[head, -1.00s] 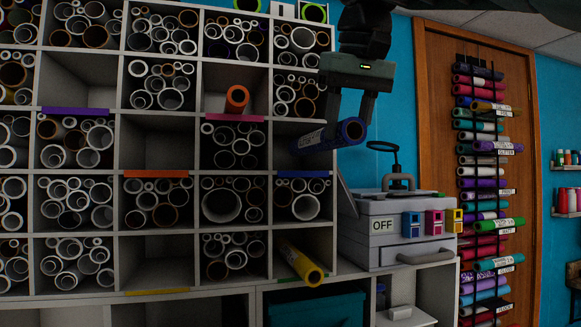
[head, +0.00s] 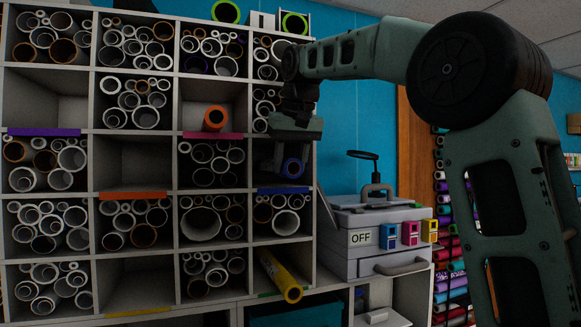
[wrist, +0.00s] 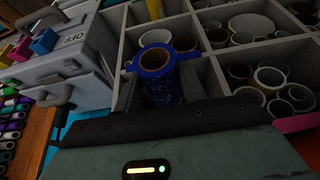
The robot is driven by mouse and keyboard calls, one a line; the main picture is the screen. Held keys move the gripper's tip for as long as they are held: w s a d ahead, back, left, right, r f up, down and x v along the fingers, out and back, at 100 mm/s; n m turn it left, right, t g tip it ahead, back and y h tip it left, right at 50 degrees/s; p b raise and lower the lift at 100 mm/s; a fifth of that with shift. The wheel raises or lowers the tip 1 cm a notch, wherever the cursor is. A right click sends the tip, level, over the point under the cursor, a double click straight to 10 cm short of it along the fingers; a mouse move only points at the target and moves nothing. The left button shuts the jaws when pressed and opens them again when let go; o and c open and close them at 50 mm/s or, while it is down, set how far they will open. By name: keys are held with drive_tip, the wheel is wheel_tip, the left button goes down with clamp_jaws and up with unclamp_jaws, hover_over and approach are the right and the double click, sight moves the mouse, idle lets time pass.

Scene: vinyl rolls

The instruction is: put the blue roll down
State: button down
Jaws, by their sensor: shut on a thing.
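The blue roll (head: 292,169) is end-on in the head view, in the cubby above the blue strip (head: 283,190) in the rack's right column. My gripper (head: 291,160) is shut on it from above, its fingers in the dark cubby opening. In the wrist view the speckled blue roll (wrist: 160,87) shows its open end between cubby walls, near the blue strip (wrist: 188,56). Whether the roll touches the cubby floor cannot be told.
The white rack (head: 170,160) holds many white and brown rolls. An orange roll (head: 215,118) lies above the pink strip, and a yellow roll (head: 280,276) sticks out below. A grey machine (head: 375,240) marked OFF stands close on the right.

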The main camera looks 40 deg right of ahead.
drive_tip(key=shift+f, duration=1.1)
drive_tip(key=c, duration=0.8)
unclamp_jaws()
drive_tip(key=shift+f, duration=0.1)
drive_tip(key=shift+c, duration=0.2)
